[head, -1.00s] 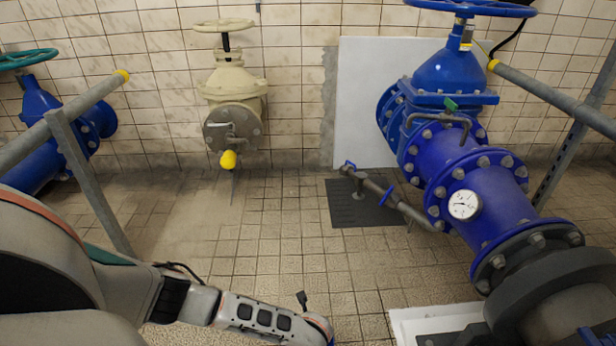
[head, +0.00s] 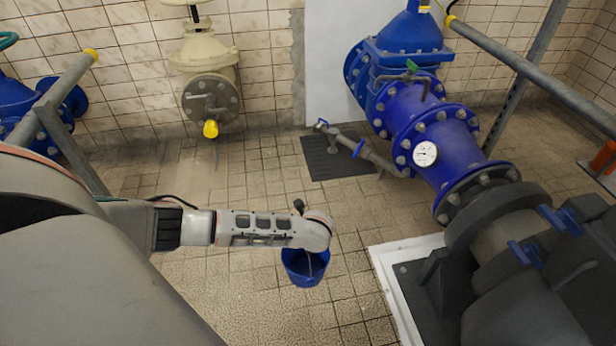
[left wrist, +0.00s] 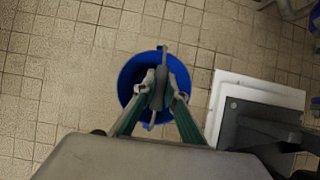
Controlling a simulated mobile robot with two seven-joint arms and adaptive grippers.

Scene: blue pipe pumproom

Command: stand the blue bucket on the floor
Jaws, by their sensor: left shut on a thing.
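The blue bucket (head: 305,269) hangs below the end of my left arm in the head view, over the tiled floor (head: 240,285). In the left wrist view the bucket (left wrist: 127,74) is seen from above, its round mouth upward. My left gripper (left wrist: 159,88) is shut on the bucket's grey handle, which crosses the mouth. The left fingers are hidden behind the wrist in the head view. I cannot tell how high the bucket's bottom is above the floor. My right gripper is not in view.
A white-edged plinth (head: 385,275) carrying a dark pump base stands right of the bucket. A large blue pipe (head: 440,150) with a gauge runs behind it. A dark floor grate (head: 335,158) lies further back. The floor left of the bucket is clear.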

